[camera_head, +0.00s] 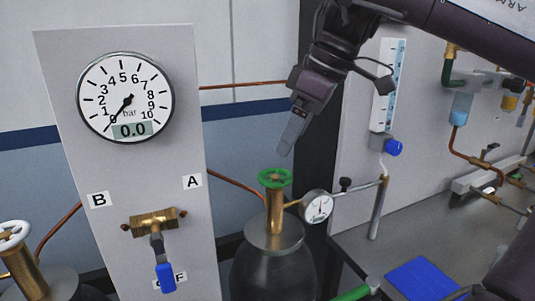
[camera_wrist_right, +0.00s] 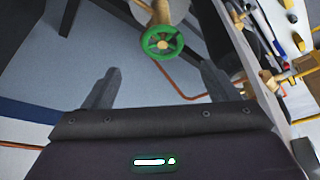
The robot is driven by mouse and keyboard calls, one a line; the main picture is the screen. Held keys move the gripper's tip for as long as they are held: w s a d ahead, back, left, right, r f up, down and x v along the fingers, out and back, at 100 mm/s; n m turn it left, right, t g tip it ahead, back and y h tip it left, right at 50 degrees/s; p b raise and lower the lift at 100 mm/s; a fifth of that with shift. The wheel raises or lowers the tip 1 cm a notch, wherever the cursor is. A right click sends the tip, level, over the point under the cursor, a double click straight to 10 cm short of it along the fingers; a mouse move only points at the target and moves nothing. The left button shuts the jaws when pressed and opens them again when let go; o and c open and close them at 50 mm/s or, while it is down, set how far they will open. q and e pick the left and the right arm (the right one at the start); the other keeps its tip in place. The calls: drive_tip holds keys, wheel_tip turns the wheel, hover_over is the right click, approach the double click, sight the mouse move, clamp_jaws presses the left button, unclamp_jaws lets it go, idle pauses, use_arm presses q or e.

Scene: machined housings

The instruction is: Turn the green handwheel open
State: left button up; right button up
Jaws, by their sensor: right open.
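The green handwheel (camera_head: 275,178) sits on top of a brass valve on a dark gas cylinder (camera_head: 272,260) in the head view. In the right wrist view the handwheel (camera_wrist_right: 162,42) shows its spoked rim beyond the fingertips, between the two fingers' directions. My right gripper (camera_head: 292,138) is just above the handwheel, pointing down, apart from it. In the right wrist view its fingers (camera_wrist_right: 163,82) are spread wide with nothing between them. My left gripper is not in the head view.
A small gauge (camera_head: 317,206) sticks out right of the valve. A panel at left carries a large gauge (camera_head: 125,97) reading 0.0 and a brass valve with a blue lever (camera_head: 165,277). A white handwheel (camera_head: 14,234) is at far left. A grey bench with a blue mat (camera_head: 423,278) stands right.

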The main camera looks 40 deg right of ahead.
sight(276, 175)
drive_tip(key=b+x, duration=0.1)
drive_tip(key=x, duration=0.5)
drive_tip(key=shift+a+f, duration=0.2)
drive_tip(key=shift+f, duration=0.35)
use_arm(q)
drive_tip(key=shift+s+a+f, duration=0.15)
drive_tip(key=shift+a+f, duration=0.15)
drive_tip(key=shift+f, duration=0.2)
use_arm(e)
drive_tip(key=shift+a, duration=0.1)
